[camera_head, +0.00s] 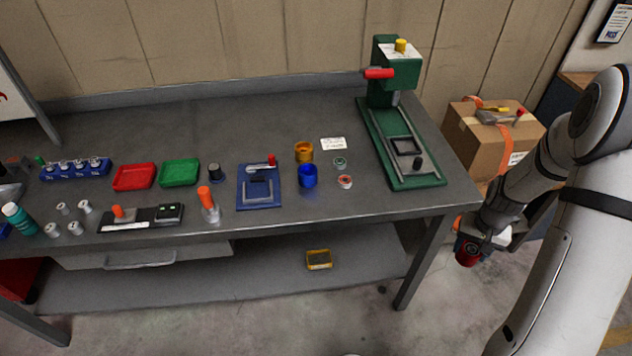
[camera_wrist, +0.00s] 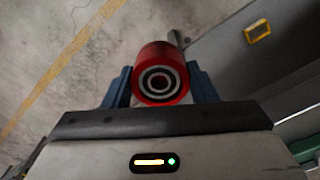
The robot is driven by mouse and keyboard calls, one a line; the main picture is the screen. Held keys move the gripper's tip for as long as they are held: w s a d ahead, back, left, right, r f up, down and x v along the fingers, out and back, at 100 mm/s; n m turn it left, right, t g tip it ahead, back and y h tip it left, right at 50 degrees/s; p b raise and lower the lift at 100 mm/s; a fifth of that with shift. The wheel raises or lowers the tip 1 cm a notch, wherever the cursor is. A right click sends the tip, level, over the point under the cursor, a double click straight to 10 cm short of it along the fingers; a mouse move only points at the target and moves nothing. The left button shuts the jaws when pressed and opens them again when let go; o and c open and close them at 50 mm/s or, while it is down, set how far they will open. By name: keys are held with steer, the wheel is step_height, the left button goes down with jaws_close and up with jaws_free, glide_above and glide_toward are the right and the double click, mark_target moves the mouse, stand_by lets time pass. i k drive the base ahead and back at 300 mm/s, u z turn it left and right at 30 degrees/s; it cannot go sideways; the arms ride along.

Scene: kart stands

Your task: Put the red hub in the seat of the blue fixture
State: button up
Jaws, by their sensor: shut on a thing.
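My gripper (camera_wrist: 162,88) is shut on the red hub (camera_wrist: 150,58), a red cylinder with a black and white ringed end face. In the head view the red hub (camera_head: 468,252) hangs off the right end of the bench, clear of it and below the top. The blue fixture (camera_head: 258,204) stands near the middle of the bench's front part, with a blue base, a pale U-shaped frame and a red knob at its top. The gripper is far to the right of this fixture. The fixture's seat is too small to make out clearly.
A blue cup (camera_head: 308,177) and an orange cup (camera_head: 304,152) stand just right of the fixture. A green press (camera_head: 418,177) stands at the bench's right end. Red (camera_head: 135,187) and green (camera_head: 180,184) trays lie left. A cardboard box (camera_head: 465,145) is beyond the right edge.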

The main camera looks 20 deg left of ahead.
mark_target(259, 191)
steer(key=z, duration=1.05)
steer(key=k, duration=2.1)
steer(key=u, duration=1.4)
steer(key=i, duration=1)
steer(key=u, duration=0.05)
